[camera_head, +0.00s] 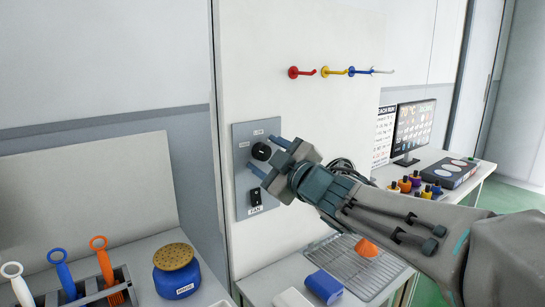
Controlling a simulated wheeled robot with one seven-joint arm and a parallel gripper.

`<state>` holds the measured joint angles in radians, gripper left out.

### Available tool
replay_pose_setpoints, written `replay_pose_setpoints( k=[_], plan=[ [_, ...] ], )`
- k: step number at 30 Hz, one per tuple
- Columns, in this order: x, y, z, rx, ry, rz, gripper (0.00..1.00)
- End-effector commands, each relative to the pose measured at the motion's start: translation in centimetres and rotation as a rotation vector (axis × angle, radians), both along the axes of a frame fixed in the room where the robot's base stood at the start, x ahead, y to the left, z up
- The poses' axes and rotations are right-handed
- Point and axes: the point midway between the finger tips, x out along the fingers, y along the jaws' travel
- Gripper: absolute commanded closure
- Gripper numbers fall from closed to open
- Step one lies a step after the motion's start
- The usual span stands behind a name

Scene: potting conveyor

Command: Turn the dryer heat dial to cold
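A grey control panel (241,185) is fixed to the pale upright board. A round black dial (261,151) sits on its upper part, with small labels too small to read surely. A black switch (255,196) is lower on the panel. My gripper (260,153) reaches in from the right. Its two blue-grey fingers are apart, one above right of the dial and one below left of it. The dial shows between them, with nothing gripped. I cannot tell whether the fingertips touch the panel, nor which setting the dial points to.
Coloured hooks (333,71) stick out above the panel. A blue pot with a brown perforated lid (176,270) and a rack of brushes (88,287) stand lower left. A blue block (324,286) and a wire rack (345,262) lie below my arm. A monitor (413,130) stands right.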

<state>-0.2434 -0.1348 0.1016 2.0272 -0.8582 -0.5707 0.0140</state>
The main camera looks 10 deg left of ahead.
Motion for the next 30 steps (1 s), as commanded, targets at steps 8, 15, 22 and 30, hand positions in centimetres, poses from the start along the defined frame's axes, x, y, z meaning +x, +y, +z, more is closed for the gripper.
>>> replay_pose_setpoints(
  k=[8,15,22,30],
  plan=[
    [-0.1,-0.1,0.0,0.001,0.0,-0.001,0.45],
    [-1.7,-1.7,0.0,0.001,-0.001,-0.001,0.45],
    [-5.0,-4.8,-0.2,0.002,-0.002,-0.001,0.45],
    [-8.4,-8.1,-0.6,0.002,-0.001,-0.001,0.45]
  ],
)
